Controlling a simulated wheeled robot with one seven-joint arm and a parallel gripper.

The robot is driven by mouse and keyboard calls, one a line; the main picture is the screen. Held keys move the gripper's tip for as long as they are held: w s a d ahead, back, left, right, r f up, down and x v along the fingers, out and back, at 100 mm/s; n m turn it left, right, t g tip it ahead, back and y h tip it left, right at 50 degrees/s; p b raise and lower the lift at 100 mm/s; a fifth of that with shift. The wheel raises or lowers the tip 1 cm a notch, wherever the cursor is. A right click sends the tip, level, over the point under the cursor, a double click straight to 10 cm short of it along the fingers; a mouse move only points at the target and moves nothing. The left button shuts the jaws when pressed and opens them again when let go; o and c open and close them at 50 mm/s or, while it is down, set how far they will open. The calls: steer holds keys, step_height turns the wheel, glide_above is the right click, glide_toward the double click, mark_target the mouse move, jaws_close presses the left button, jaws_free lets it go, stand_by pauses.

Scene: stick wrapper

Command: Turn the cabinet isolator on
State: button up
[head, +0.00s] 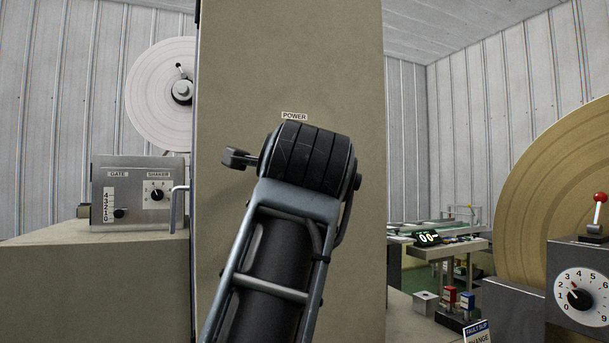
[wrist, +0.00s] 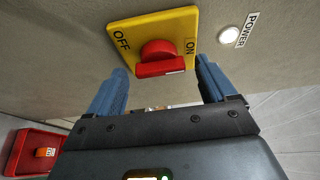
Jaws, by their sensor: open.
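The cabinet isolator is a red rotary knob (wrist: 156,60) on a yellow plate (wrist: 128,24) marked OFF and ON, seen in the wrist view. A white mark shows near the right end of the knob's grip bar, on the ON side of the picture; I cannot tell the exact setting. My gripper (wrist: 162,70) is open, one blue finger on each side of the knob, with visible gaps. In the head view my arm covers the isolator and my gripper. The cabinet (head: 350,70) is a tall beige panel with a POWER label (head: 294,116).
A pale round POWER lamp (wrist: 230,35) sits right of the plate. A red box (wrist: 32,150) is at lower left. In the head view, a GATE and SHAKER control box (head: 135,207) stands left, and a dial unit (head: 583,296) stands right.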

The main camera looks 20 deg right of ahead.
steer(key=v, duration=0.7)
steer(key=shift+s+b, duration=0.4)
steer(key=shift+b, duration=0.05)
steer(key=shift+a, duration=0.15)
steer(key=s+d+f+n+t+y+p, duration=0.1)
steer(key=s+d+f+n+y, duration=0.3)
steer(key=f+n, duration=0.85)
steer(key=s+a+f+n+t+y+p, duration=0.15)
steer(key=s+f+n, duration=0.5)
steer(key=f, duration=1.05)
steer(key=s+d+f+n+g+y, duration=0.1)
steer(key=s+f+n, duration=0.1)
steer(key=s+f, duration=0.45)
steer(key=s+d+f+n+g+y, duration=0.15)
steer(key=s+f, duration=0.25)
steer(key=s, duration=0.5)
steer(key=s+a+g+h+p, duration=0.1)
steer(key=s, duration=1.5)
steer(key=shift+a+g+p, duration=0.3)
steer(key=shift+g, duration=0.1)
